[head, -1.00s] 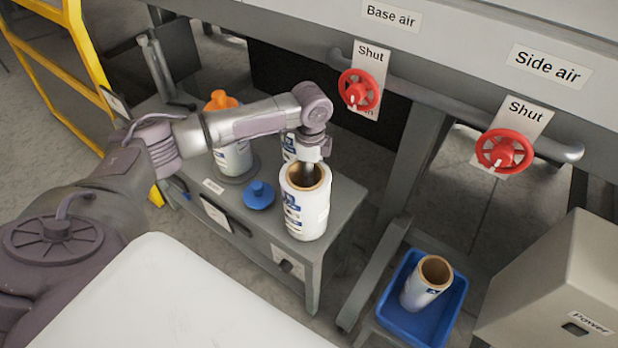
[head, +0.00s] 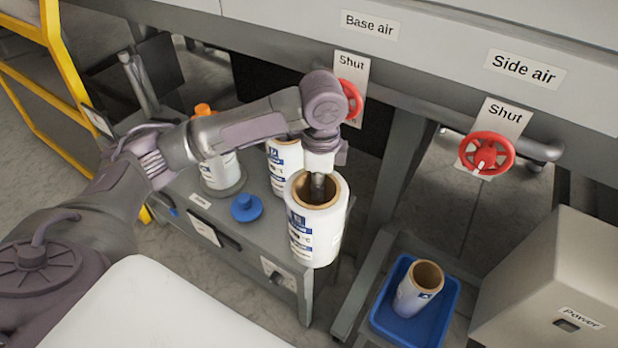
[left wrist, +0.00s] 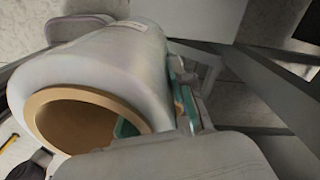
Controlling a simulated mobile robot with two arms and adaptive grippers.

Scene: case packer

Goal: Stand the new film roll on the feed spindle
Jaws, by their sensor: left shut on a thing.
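My left gripper (head: 318,185) is shut on the wall of a white film roll (head: 316,238) with a brown core. In the left wrist view, one teal finger pad (left wrist: 126,129) shows inside the core and the other (left wrist: 187,100) outside the roll (left wrist: 110,60). The roll is about upright, seen over the right end of the grey cabinet (head: 265,238), seemingly raised above it. Another white roll (head: 284,160) stands behind it. A roll (head: 220,172) with an orange top (head: 203,109) stands at the cabinet's left. No bare spindle is clearly visible. My right gripper is out of view.
A blue knobbed cap (head: 246,208) lies on the cabinet top. A blue tray (head: 440,325) at lower right holds a smaller roll (head: 415,290). Red valve wheels (head: 487,153) and a machine leg (head: 398,165) stand right of the arm. A yellow frame (head: 50,70) is at left.

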